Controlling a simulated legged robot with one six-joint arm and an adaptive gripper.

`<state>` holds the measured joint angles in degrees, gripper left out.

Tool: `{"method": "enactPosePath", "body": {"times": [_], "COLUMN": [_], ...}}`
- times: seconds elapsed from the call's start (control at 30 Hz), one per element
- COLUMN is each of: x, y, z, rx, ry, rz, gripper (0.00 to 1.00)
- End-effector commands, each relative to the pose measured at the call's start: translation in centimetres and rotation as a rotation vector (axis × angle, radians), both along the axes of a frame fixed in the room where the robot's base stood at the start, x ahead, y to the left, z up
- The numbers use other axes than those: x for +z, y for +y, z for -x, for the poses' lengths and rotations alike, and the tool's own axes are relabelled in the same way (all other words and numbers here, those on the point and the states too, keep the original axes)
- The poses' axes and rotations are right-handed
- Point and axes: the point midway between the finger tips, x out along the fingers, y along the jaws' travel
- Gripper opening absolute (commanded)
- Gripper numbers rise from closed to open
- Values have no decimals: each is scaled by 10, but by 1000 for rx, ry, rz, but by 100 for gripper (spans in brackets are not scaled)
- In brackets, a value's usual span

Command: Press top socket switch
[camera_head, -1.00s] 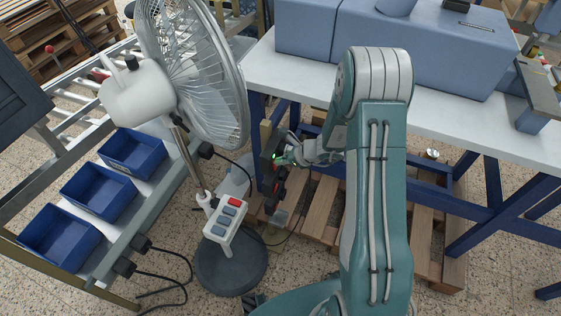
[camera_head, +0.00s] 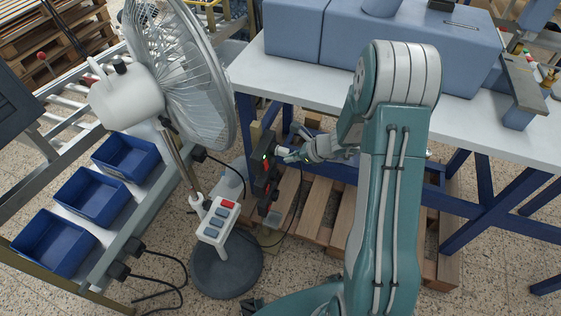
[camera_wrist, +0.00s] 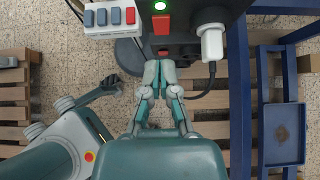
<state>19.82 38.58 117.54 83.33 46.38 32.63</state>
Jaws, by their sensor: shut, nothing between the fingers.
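The dark socket block (camera_head: 265,172) is mounted upright beside the blue table leg. A small green light glows near its top, with red parts lower down. Contact cannot be told.
A standing fan (camera_head: 185,75) is left of the block, with a white button panel (camera_head: 218,222) on its pole. Blue bins (camera_head: 90,197) sit further left. The white-topped table (camera_head: 300,75) and wooden pallet (camera_head: 310,205) are behind. A black cable hangs by the plug.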

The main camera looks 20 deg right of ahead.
Motion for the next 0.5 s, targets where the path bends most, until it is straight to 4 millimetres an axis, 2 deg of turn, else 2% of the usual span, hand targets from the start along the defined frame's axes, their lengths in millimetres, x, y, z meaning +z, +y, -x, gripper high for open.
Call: {"method": "enactPosePath", "body": {"times": [0.2, 0.33, 0.5], "x": [36, 49, 54], "y": [-19, -28, -32], "z": [15, 21, 24], "rx": [-1, 1, 2], "ry": [-2, -1, 3], "rz": [3, 0, -1], "gripper": [0, 0, 0]}}
